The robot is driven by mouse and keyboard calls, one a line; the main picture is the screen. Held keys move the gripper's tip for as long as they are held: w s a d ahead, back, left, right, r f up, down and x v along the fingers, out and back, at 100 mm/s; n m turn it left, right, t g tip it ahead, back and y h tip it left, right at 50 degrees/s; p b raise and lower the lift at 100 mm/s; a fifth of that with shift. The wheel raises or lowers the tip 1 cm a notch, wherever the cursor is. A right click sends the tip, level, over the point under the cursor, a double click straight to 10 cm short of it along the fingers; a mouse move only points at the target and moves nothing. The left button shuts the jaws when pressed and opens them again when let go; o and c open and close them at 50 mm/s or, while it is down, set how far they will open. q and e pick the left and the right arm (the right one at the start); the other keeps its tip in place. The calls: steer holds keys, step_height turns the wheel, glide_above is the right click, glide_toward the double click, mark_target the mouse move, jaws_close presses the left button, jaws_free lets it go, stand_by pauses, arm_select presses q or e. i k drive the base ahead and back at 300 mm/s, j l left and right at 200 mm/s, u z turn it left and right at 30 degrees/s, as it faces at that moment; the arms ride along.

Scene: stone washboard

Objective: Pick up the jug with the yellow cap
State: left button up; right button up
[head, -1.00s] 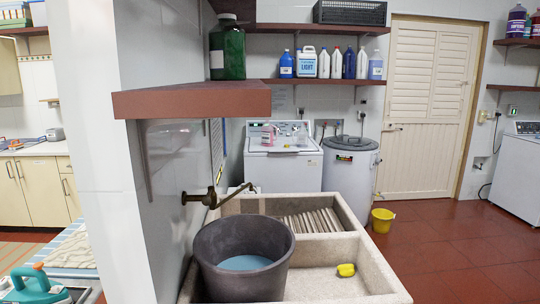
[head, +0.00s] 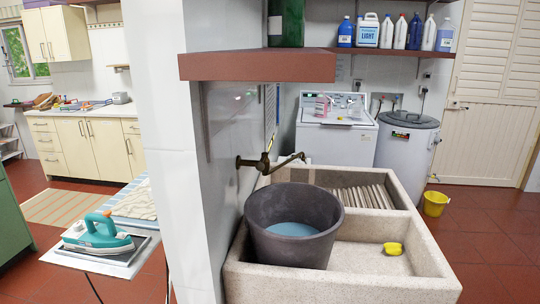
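I cannot make out a jug with a clearly yellow cap. Several bottles and jugs stand on the back shelf, among them a white jug labelled LIGHT (head: 368,31), a blue bottle (head: 345,32) and a blue and white bottle (head: 445,37). A dark green container (head: 286,22) stands on the near shelf; its top is cut off by the picture edge. Neither of my grippers is in view.
A stone sink (head: 345,283) holds a dark bucket (head: 292,226) and a small yellow thing (head: 393,248). The near red shelf (head: 257,66) juts from the wall. An iron (head: 97,238) stands at left. A yellow bucket (head: 434,204) stands on open red floor.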

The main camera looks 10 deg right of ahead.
mark_target(358, 107)
steer(key=i+l+z, duration=0.15)
steer(key=l+z, duration=0.35)
steer(key=i+l+z, duration=0.25)
steer(key=z, duration=0.2)
steer(key=i+l+z, duration=0.15)
steer(key=l+z, duration=0.15)
steer(key=z, duration=0.15)
steer(key=i+l+z, duration=0.15)
steer(key=z, duration=0.3)
steer(key=i+l+z, duration=0.2)
steer(key=z, duration=0.2)
steer(key=i+l+z, duration=0.1)
steer(key=i+z, duration=0.15)
steer(key=z, duration=0.2)
steer(key=i+l, duration=0.1)
steer(key=i, duration=0.4)
steer(key=i+l+u, duration=0.15)
steer(key=i, duration=0.4)
steer(key=i+j+u, duration=0.2)
steer(key=u, duration=0.2)
steer(key=i+u, duration=0.85)
steer(key=i+l+u, duration=0.1)
steer(key=i+u, duration=0.2)
steer(key=u, duration=0.15)
steer(key=i+u, duration=0.2)
steer(key=i, duration=1.55)
